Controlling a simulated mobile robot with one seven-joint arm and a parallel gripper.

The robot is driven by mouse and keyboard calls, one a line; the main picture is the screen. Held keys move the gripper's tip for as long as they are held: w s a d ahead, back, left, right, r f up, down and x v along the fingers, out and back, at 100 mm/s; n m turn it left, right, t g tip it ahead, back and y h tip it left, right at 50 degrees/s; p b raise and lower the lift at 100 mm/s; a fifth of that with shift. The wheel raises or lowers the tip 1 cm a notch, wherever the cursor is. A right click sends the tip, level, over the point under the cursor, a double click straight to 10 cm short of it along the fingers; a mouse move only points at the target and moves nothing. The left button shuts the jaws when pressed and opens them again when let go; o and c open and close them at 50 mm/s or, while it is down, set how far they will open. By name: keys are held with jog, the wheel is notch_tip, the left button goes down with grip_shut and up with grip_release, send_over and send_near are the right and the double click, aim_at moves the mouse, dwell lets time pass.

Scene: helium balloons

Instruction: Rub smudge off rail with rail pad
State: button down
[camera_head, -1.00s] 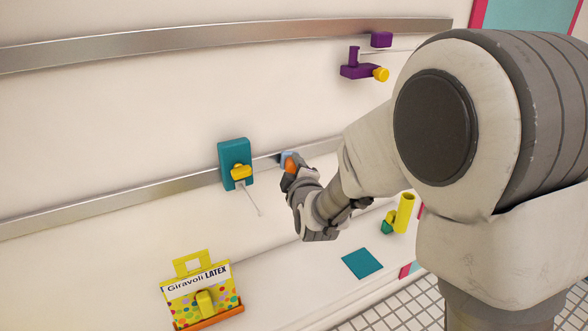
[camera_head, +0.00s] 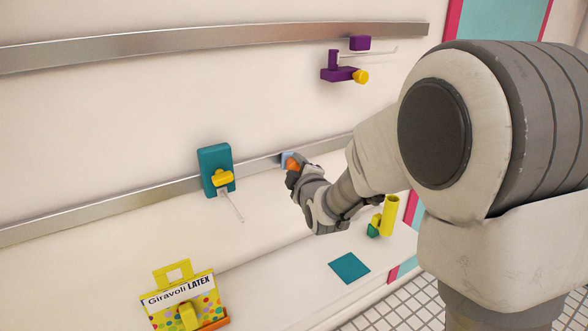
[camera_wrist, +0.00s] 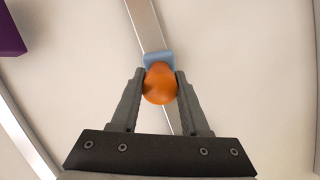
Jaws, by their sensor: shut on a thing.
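The rail pad has an orange knob (camera_head: 292,164) and a light blue pad (camera_head: 286,157). The pad lies at the lower metal rail (camera_head: 120,205), right of the teal holder. My gripper (camera_wrist: 160,75) is shut on the orange knob, one finger on each side. In the wrist view the blue pad (camera_wrist: 158,58) lies across the rail (camera_wrist: 143,20), and seems to touch it. A small dark patch shows on the rail just left of the pad; I cannot tell whether it is smudge or shadow. The rail under the pad is hidden.
A teal holder (camera_head: 213,160) with a yellow clip and thin rod sits on the lower rail. Below are a yellow Giravoli LATEX box (camera_head: 180,296), a teal square (camera_head: 349,267) and a yellow tube (camera_head: 390,214).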

jog(key=shift+s+a+b, duration=0.3)
jog(key=shift+s+a, duration=0.4)
jog(key=shift+a, duration=0.35)
jog(key=shift+s+a+b, duration=0.3)
jog(key=shift+s+a, duration=0.4)
jog(key=shift+a, duration=0.35)
jog(key=shift+w+d+b, duration=0.55)
jog(key=shift+w+d, duration=0.15)
jog(key=shift+d, duration=0.35)
jog(key=shift+s+d+b, duration=0.35)
jog(key=shift+s, duration=0.15)
